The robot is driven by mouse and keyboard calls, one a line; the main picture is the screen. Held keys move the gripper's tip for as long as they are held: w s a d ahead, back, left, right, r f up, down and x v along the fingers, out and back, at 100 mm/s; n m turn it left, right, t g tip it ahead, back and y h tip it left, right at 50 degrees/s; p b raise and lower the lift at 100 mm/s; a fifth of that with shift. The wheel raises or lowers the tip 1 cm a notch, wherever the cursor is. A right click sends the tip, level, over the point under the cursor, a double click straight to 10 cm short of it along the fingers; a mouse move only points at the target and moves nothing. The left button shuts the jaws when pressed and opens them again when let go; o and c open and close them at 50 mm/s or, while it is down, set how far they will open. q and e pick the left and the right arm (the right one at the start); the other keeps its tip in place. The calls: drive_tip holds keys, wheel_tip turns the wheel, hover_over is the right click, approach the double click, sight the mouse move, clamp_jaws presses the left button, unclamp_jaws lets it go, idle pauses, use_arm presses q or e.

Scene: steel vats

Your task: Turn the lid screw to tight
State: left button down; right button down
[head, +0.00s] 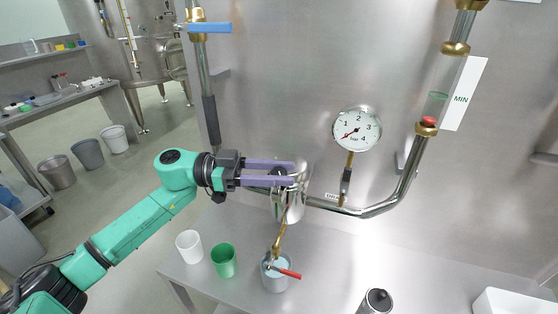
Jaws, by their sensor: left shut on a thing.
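The steel filter housing (286,212) sits in the pipe line on the vat's front, below and left of the gauge. At its top is the lid screw (278,172), a dark knob mostly hidden between my fingers. My left gripper (291,173) comes in from the left with its two purple fingers level, one beyond and one before the knob, and is shut on it. How far the screw is turned cannot be seen. My right gripper is not in view.
A pressure gauge (357,130) and a sight glass (437,103) with a MIN label (463,95) are at right. Below the housing, a red-handled tap (284,271) hangs over a metal beaker (274,284). A white cup (189,246) and green cup (223,260) stand on the steel table.

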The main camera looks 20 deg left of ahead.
use_arm(q)
drive_tip(key=shift+w+r+m+g+p, duration=0.1)
drive_tip(key=shift+r+m+g+p, duration=0.25)
drive_tip(key=shift+m+g, duration=0.25)
drive_tip(key=shift+f+m+g, duration=0.15)
drive_tip(key=shift+m+g, duration=0.45)
drive_tip(key=shift+g, duration=0.6)
drive_tip(key=shift+f+m+g, duration=0.2)
drive_tip(key=shift+m+g, duration=0.9)
drive_tip(key=shift+g, duration=0.7)
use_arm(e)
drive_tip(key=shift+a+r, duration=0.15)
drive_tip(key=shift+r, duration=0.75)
use_arm(q)
drive_tip(key=shift+c, duration=2.2)
unclamp_jaws()
drive_tip(key=shift+a+r+p, duration=0.1)
drive_tip(key=shift+p, duration=0.2)
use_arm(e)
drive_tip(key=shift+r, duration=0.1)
